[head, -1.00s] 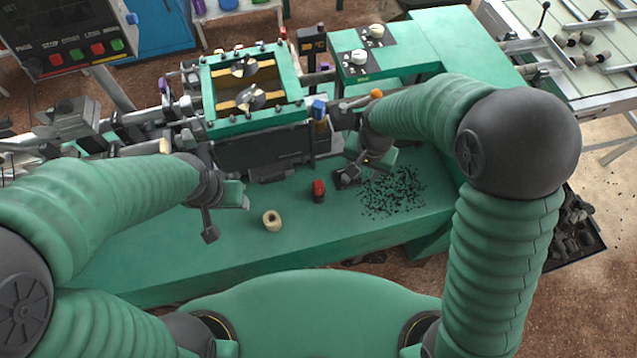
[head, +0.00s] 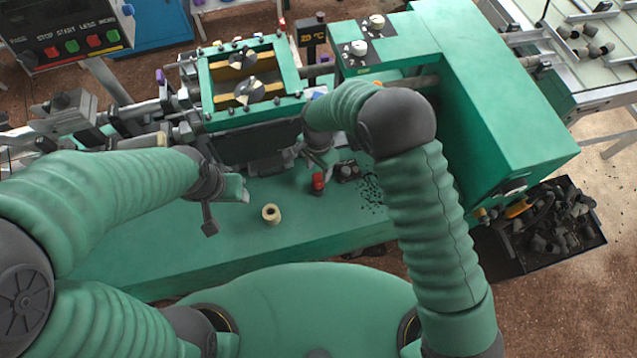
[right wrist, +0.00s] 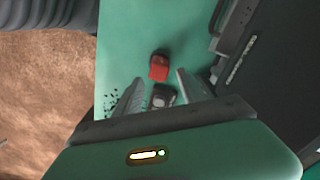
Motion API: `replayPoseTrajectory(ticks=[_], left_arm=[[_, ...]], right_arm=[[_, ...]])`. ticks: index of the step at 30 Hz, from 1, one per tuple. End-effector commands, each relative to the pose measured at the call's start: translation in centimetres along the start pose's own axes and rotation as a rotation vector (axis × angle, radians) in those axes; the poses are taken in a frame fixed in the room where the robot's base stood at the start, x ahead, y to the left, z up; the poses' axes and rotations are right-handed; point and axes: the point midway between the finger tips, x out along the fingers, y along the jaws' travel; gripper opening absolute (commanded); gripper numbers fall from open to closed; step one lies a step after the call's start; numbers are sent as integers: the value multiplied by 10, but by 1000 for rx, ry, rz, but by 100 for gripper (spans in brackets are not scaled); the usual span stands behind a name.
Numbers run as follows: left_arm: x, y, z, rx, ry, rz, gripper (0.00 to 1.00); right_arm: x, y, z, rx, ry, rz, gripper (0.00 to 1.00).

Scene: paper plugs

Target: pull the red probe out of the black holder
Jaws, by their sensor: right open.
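The red probe (head: 318,181) stands on the green bench in front of the machine. A dark piece, seemingly its black holder (right wrist: 160,53), shows right against it. The probe also shows in the right wrist view (right wrist: 159,70). My right gripper (head: 320,160) is just above and behind the probe in the head view. In the right wrist view its fingers (right wrist: 160,78) are open, spread to either side, with the probe between or just beyond the tips; contact is not clear. My left gripper (head: 228,194) hangs over the bench at left, its fingers too unclear to judge.
A black block with round tops (head: 347,171) sits close to the right of the probe. A cream ring (head: 271,214) lies to its left. Black crumbs (head: 370,195) are scattered at right. The machine (head: 255,145) stands behind. The front of the bench is clear.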

Motion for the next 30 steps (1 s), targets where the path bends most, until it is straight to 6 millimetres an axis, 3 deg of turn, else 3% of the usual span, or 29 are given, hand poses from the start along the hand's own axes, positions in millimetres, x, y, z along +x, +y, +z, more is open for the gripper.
replayPoseTrajectory(ticks=[9, 30], left_arm=[[0, 0, 0, 0, 0, 0, 52], [25, 0, 6, 0, 0, 0, 52]], right_arm=[[1, 0, 0, 0, 0, 0, 47], [39, 2, -1, 0, 0, 0, 47]])
